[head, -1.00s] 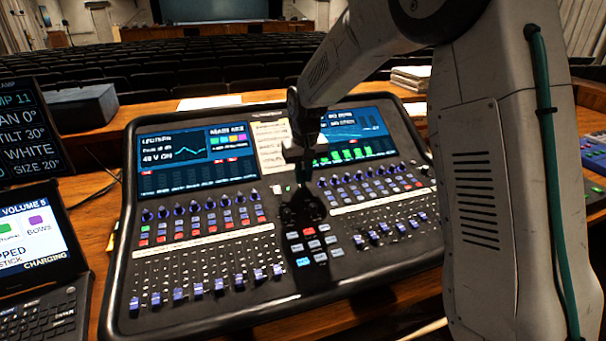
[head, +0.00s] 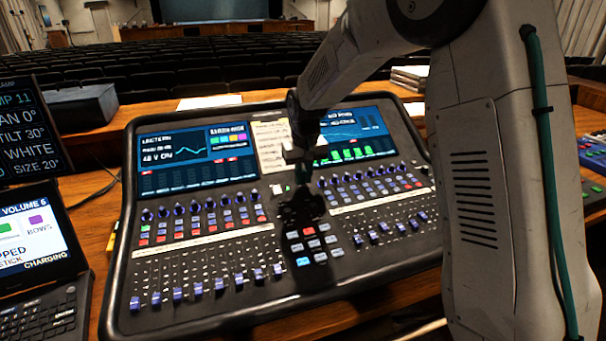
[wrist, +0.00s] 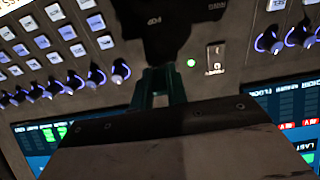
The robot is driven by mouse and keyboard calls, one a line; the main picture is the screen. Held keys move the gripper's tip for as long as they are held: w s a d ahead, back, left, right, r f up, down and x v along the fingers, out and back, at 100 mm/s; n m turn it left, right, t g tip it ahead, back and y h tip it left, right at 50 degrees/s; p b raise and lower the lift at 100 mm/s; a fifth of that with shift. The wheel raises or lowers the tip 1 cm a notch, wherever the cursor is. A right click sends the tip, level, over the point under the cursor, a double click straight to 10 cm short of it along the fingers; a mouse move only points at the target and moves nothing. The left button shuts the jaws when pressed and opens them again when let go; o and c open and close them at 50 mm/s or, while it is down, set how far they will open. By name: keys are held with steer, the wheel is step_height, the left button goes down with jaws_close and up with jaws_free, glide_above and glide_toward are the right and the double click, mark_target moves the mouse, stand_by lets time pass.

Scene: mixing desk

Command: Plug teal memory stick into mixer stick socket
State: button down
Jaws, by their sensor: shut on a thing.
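My gripper (wrist: 160,88) points down over the middle of the mixer (head: 218,240), just above its panel. It also shows in the head view (head: 301,172), where its fingertips are small and dark. It is shut on the teal memory stick (wrist: 177,86), seen as narrow teal shapes at the fingertips, partly hidden by the gripper body. The mixer stick socket (wrist: 215,58) is a small pale-framed slot beside a lit green lamp (wrist: 191,63). In the wrist view it lies up and right of the stick, apart from it. In the head view the socket (head: 277,189) is left of my gripper.
Knobs and faders cover the mixer around the socket, with two screens behind. A laptop-like device (head: 40,240) and a dark display (head: 30,125) stand at the left. A dark box (head: 82,107) and papers (head: 209,102) lie behind.

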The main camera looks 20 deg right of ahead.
steer(key=shift+f, duration=0.35)
steer(key=c, duration=1.3)
jaws_free()
steer(key=shift+r, duration=0.1)
steer(key=r, duration=0.7)
steer(key=shift+s+r, duration=0.3)
steer(key=shift+s, duration=0.1)
